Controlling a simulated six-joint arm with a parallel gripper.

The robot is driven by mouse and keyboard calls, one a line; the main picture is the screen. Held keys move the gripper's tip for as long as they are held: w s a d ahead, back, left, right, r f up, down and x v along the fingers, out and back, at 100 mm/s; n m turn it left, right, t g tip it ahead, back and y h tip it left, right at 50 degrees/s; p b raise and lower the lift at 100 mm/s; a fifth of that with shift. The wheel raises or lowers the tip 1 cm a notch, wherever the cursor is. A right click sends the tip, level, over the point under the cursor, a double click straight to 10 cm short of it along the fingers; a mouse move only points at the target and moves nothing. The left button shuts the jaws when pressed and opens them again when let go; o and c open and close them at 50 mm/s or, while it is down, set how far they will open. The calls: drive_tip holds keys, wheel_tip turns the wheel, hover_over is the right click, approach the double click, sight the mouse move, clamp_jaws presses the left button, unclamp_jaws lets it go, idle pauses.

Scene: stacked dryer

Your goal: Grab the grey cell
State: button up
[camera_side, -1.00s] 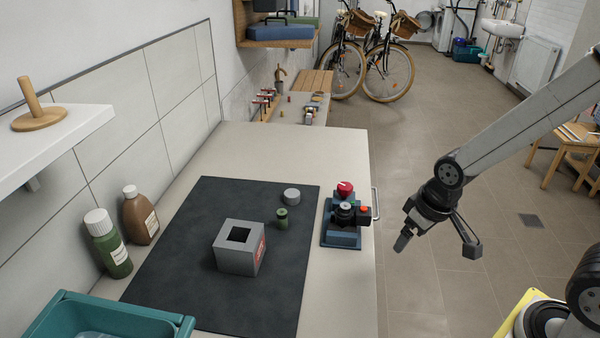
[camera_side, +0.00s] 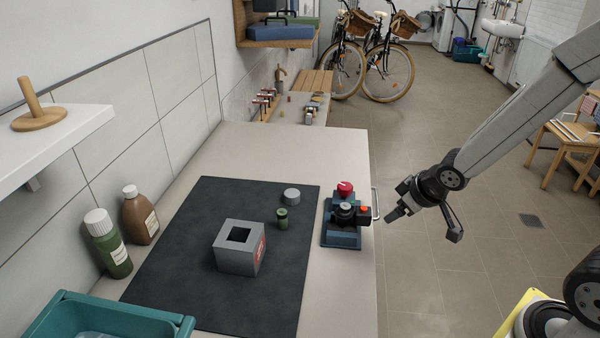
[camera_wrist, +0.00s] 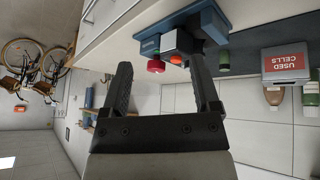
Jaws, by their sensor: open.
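My gripper (camera_side: 423,226) is open and empty, in the air just right of the counter edge, beside the blue device (camera_side: 342,232). Its two fingers (camera_wrist: 160,68) frame the lower part of the wrist view. A short grey cylinder (camera_side: 291,196) stands on the dark mat (camera_side: 190,225), left of the device. A green cylinder (camera_side: 282,218) stands between the mat's grey cylinder and a grey box (camera_side: 236,262) with a square hole, labelled "USED CELLS" in the wrist view (camera_wrist: 285,65).
A green bottle (camera_side: 112,255) and a brown bottle (camera_side: 141,215) stand by the left wall. A teal bin (camera_side: 100,318) is at the front left. The counter's back part is clear.

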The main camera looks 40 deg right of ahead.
sight(349, 206)
drive_tip(key=shift+w+a+n+t+y, duration=0.15)
drive_tip(key=shift+w+n+t+y, duration=0.6)
drive_tip(key=shift+y, duration=0.5)
drive_tip(key=shift+w+a+n+t+y, duration=0.1)
drive_tip(key=shift+w+n+t+y, duration=0.5)
drive_tip(key=shift+n+y, duration=0.45)
drive_tip(key=shift+w+a+n+t+y, duration=0.15)
drive_tip(key=shift+w+n+t+y, duration=0.55)
drive_tip(key=shift+y, duration=0.7)
drive_tip(key=shift+x, duration=1.3)
drive_tip(key=shift+f, duration=0.1)
drive_tip(key=shift+x, duration=2.6)
drive_tip(key=shift+d, duration=0.1)
drive_tip(key=shift+c, duration=0.2)
clamp_jaws()
